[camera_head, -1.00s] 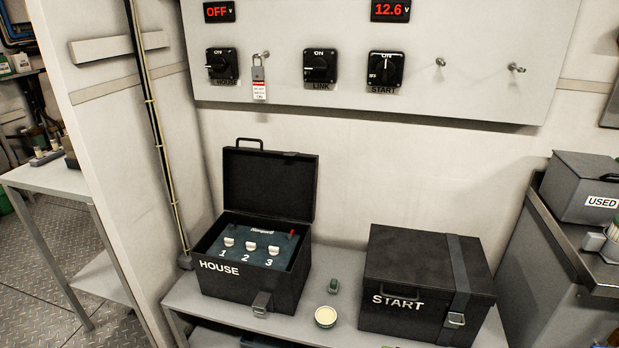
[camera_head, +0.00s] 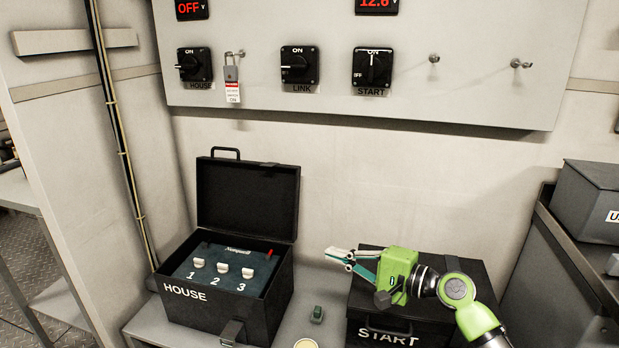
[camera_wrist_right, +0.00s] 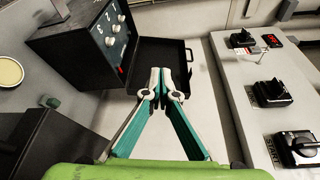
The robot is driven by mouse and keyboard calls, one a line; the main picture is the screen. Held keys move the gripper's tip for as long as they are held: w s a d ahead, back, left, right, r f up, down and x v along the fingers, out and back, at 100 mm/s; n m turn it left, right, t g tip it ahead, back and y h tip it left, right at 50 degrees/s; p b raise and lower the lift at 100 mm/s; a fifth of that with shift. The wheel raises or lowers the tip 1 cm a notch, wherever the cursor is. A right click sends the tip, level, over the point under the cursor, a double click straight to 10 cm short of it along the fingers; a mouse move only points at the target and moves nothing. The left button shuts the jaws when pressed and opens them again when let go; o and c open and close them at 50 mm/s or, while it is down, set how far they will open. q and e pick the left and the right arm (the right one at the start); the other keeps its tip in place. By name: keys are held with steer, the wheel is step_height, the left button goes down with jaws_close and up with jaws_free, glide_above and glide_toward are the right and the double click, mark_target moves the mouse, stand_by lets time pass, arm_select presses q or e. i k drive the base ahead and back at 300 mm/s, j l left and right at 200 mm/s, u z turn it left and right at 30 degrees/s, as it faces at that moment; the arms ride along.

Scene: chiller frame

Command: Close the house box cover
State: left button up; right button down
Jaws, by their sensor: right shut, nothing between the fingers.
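The black HOUSE box (camera_head: 215,308) stands on the shelf at the left with its cover (camera_head: 248,199) open and upright, leaning toward the wall behind. Inside it a dark panel shows three white caps numbered 1, 2 and 3 and a red piece. A latch hangs on its front. My right gripper (camera_head: 339,254) is shut and empty, above the START box and to the right of the open cover, apart from it. In the right wrist view the closed fingertips (camera_wrist_right: 161,72) appear in front of the cover (camera_wrist_right: 165,68). My left gripper is not in view.
The closed black START box (camera_head: 362,322) stands right of the HOUSE box, partly behind my right arm. A small green item (camera_head: 317,314) and a round pale lid (camera_head: 306,344) lie between them. The switch panel (camera_head: 420,100) hangs above. A grey bin (camera_head: 590,200) stands far right.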

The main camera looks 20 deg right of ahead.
mark_target(254, 199)
steer(key=i+l, duration=0.3)
steer(key=i, duration=0.2)
steer(key=i+l, duration=0.35)
steer(key=i, duration=0.15)
